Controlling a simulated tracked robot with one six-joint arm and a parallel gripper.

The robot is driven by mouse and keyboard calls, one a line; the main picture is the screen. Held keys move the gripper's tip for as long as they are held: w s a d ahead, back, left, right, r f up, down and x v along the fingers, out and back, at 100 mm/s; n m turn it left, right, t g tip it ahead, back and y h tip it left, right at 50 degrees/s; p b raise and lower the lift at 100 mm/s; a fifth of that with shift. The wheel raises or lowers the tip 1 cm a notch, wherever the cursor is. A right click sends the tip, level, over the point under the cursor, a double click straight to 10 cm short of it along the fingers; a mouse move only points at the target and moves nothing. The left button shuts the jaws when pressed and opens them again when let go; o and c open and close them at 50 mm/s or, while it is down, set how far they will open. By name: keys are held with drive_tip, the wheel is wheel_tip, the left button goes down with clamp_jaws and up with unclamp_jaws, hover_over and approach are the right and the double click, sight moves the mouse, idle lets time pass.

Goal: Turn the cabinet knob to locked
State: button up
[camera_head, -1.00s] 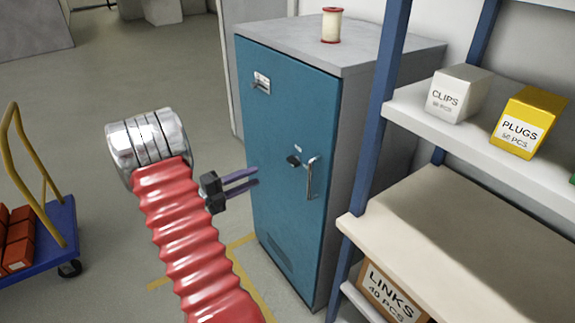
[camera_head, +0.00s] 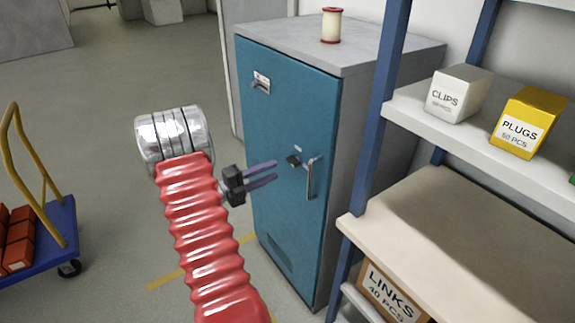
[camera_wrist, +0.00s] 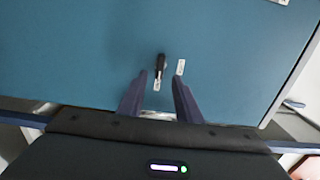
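The blue cabinet (camera_head: 285,110) stands upright with its door shut. A small dark knob (camera_head: 294,161) sits on the door, just left of a silver upright handle (camera_head: 311,178). My gripper (camera_head: 276,170) is open and empty, its two purple fingers pointing at the door left of the knob. In the wrist view my gripper (camera_wrist: 158,84) has its fingers apart, and the dark knob (camera_wrist: 161,62) shows ahead between them, seemingly not touched. Small white labels (camera_wrist: 180,67) lie beside and below the knob there; their writing is too small to read.
A shelf rack (camera_head: 378,130) with boxes of clips and plugs stands close to the cabinet's right. A spool (camera_head: 331,25) stands on the cabinet top. A blue cart (camera_head: 55,240) with red blocks is at the left. The floor between cart and cabinet is clear.

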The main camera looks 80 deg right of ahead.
sight(290, 164)
drive_tip(key=x, duration=0.7)
drive_tip(key=shift+s+d, duration=0.2)
drive_tip(key=shift+c, duration=0.3)
clamp_jaws()
